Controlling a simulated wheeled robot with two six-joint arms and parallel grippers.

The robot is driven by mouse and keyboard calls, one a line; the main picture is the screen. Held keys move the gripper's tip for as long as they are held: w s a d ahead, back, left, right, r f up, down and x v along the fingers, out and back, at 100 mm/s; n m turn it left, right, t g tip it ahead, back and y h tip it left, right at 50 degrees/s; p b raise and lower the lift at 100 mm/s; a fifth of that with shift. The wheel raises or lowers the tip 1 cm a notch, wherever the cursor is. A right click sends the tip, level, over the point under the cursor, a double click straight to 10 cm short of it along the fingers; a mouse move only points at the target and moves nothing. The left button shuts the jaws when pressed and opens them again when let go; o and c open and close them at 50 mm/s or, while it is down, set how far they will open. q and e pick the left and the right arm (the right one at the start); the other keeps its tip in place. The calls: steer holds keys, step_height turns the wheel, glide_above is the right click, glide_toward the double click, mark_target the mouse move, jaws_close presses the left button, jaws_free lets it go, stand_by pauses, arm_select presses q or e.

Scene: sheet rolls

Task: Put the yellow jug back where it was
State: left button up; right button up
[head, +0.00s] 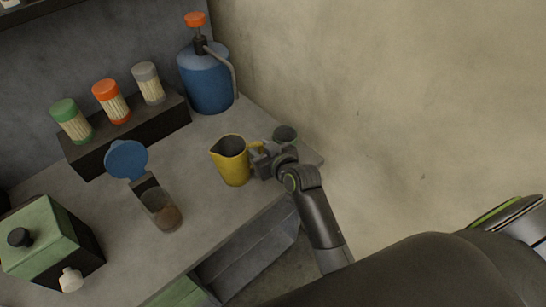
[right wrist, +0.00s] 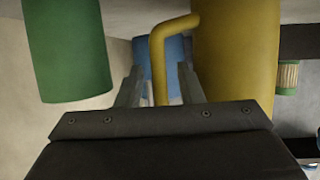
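The yellow jug (head: 232,162) stands upright on the grey counter, its handle toward my right gripper. My right gripper (head: 262,162) is beside the jug at handle height. In the right wrist view the jug (right wrist: 238,50) fills the upper right, and its handle (right wrist: 158,60) lies between the fingers of my right gripper (right wrist: 160,80). Gaps show on both sides of the handle, so the gripper looks open around it. My left gripper is not in view.
A blue pump flask (head: 205,80) is at the back. Several shakers sit on a dark rack (head: 128,132). A clear container (head: 160,209) and green-black box (head: 50,245) are left. The wall (head: 400,110) bounds the right.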

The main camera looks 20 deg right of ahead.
steer(key=v, duration=1.1)
steer(key=shift+b, duration=0.35)
steer(key=shift+r, duration=0.15)
steer(key=s+d+f+m+g+h, duration=0.1)
steer(key=s+d+f+g+h, duration=0.2)
steer(key=s, duration=0.5)
steer(key=s+d+f+m+g, duration=0.1)
steer(key=s+d+f+g, duration=0.3)
steer(key=s, duration=0.3)
steer(key=s+d+f+m+g+h, duration=0.1)
steer(key=s+d+f+g+h, duration=0.15)
steer(key=s+d, duration=0.4)
step_height(320, 180, down, 23)
steer(key=g+y, duration=0.1)
steer(key=g, duration=0.1)
steer(key=s+a+f, duration=0.1)
steer(key=s+f, duration=1.5)
steer(key=shift+a+f+g+y, duration=0.25)
steer(key=shift+a+g+y, duration=0.1)
steer(key=shift+a, duration=0.05)
